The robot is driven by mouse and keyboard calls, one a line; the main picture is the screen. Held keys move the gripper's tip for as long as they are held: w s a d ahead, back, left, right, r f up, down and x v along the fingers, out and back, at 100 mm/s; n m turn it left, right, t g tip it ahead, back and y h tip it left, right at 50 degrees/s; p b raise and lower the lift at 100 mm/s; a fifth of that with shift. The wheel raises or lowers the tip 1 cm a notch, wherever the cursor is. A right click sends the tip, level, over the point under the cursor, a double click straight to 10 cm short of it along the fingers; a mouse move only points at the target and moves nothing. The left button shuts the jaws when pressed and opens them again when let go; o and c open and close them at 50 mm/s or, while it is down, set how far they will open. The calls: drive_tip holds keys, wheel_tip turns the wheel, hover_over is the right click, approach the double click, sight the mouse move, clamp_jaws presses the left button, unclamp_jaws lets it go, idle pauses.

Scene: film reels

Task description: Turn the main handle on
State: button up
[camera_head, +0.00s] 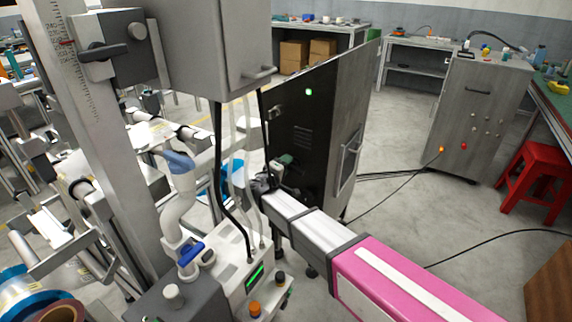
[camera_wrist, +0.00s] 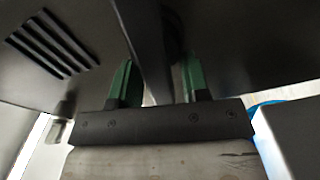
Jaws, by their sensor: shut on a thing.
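The black cabinet (camera_head: 325,130) stands in the middle of the head view, with a small green light on its face. My gripper (camera_head: 285,159) is against the lower left of that face. In the wrist view its two green fingers (camera_wrist: 158,82) stand on either side of a dark grey upright bar (camera_wrist: 148,45), which looks like the main handle. The gripper is shut on this bar. Its lower end is hidden behind the gripper body. How far the handle is turned cannot be told.
A grey machine with hanging cables (camera_head: 220,50) and a white unit with a green display (camera_head: 245,275) are close on the left. A grey cabinet (camera_head: 480,110) and red stool (camera_head: 530,180) stand to the right. Cables cross the otherwise open floor (camera_head: 415,205).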

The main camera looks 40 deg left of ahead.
drive_tip(key=shift+f+n, duration=0.3)
drive_tip(key=shift+n, duration=0.8)
drive_tip(key=o, duration=0.6)
drive_tip(key=shift+c, duration=0.2)
drive_tip(key=v, duration=1.1)
drive_tip(key=shift+w, duration=0.15)
